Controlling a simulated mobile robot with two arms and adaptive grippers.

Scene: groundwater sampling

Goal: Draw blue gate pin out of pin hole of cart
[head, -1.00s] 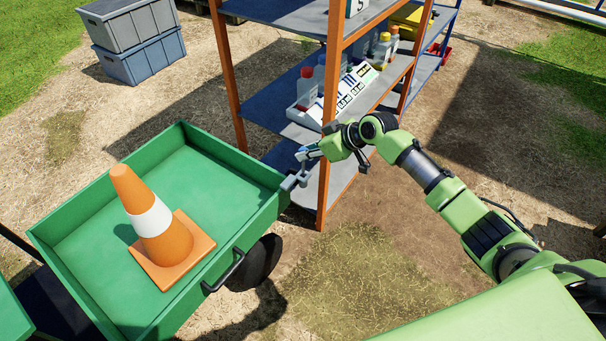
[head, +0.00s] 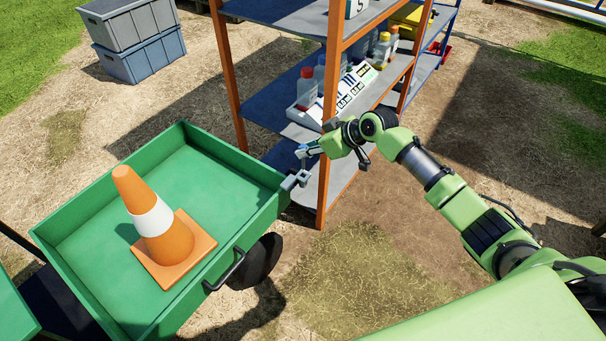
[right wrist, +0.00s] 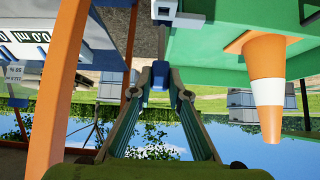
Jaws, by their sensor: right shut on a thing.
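The green cart (head: 90,190) stands at the left with a grey bracket (head: 291,181) on its right corner. The bracket also shows at the top of the right wrist view (right wrist: 166,12). My right gripper (head: 305,151) is just above the bracket, shut on the blue gate pin. In the right wrist view the blue gate pin (right wrist: 159,75) shows between the fingertips. The pin hole is not clear, and I cannot tell whether the pin's lower end is inside it. My left gripper is not in view.
An orange-and-white cone (head: 150,225) stands in the cart. A shelf rack with orange posts (head: 328,120) stands close behind my right gripper, holding bottles and a white instrument (head: 350,88). Grey crates (head: 135,55) are at the back left. Ground at front centre is clear.

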